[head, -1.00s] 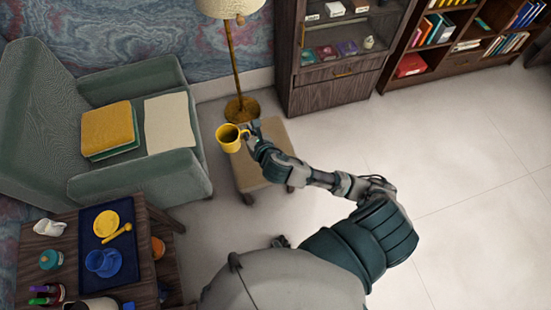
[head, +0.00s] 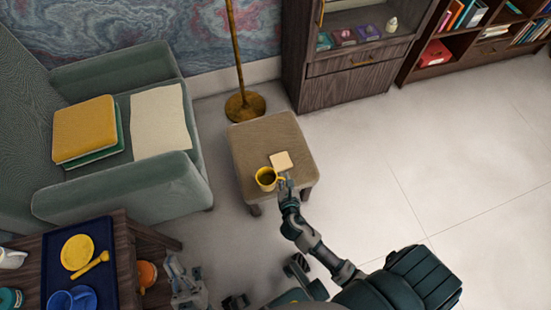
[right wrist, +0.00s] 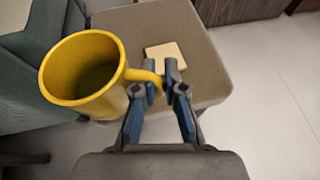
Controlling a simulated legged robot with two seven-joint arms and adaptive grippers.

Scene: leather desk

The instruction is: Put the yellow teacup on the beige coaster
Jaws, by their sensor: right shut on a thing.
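The yellow teacup (head: 266,179) is upright, with a dark inside, over the front part of the brown stool (head: 255,135). In the right wrist view the teacup (right wrist: 88,75) is large and close, with its handle toward the fingers. My right gripper (head: 284,181) is shut on the handle; its fingers (right wrist: 160,82) show on both sides of it. The square beige coaster (head: 282,161) lies bare on the stool, just beyond the cup and to its right. It also shows beyond the fingertips in the right wrist view (right wrist: 165,54). My left gripper (head: 183,280) is low, beside the side table; its jaws are unclear.
A green armchair (head: 125,182) with books and a cloth stands left of the stool. A lamp base (head: 245,106) stands behind it. A side table with a blue tray (head: 99,230) is at lower left. Open floor (head: 400,160) lies to the right.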

